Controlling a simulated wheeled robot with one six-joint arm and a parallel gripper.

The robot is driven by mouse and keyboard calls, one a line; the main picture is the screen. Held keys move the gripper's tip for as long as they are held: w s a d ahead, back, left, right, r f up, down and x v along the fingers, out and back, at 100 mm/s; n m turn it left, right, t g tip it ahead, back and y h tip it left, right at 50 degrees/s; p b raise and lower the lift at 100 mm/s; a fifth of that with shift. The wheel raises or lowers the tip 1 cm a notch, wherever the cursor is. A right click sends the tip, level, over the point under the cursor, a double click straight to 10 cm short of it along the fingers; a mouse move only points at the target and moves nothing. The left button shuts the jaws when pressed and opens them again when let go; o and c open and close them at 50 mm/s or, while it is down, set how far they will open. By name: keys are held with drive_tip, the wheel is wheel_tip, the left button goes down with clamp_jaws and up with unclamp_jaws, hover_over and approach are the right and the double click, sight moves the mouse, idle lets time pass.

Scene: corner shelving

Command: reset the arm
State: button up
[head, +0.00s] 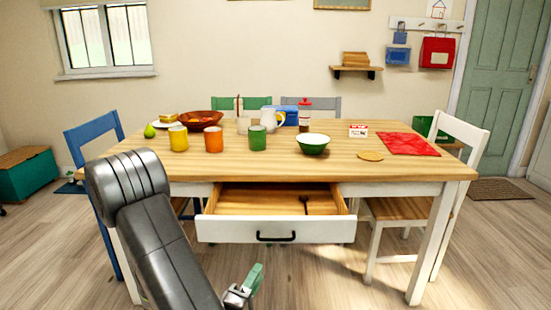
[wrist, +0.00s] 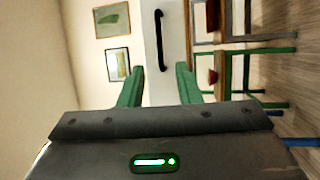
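My gripper (head: 254,277) is low in front of the table in the head view, at the end of my dark grey arm, with one green finger showing. In the wrist view my gripper (wrist: 160,69) has its two green fingers apart with nothing between them. The open drawer (head: 225,230) sticks out of the table front. Its black handle (head: 276,237) is above and right of my gripper in the head view. The wrist view, turned sideways, shows the handle (wrist: 160,40) beyond the fingertips, apart from them.
The wooden table (head: 300,165) carries several cups, a green bowl (head: 313,144), a brown bowl (head: 199,119) and a red mat (head: 407,144). A dark utensil (head: 305,202) lies in the drawer. A blue chair (head: 92,130) stands left, a white chair (head: 460,130) right. Floor in front is clear.

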drive_tip(key=x, duration=1)
drive_tip(key=shift+w, duration=0.25)
drive_tip(key=shift+d+r, duration=0.1)
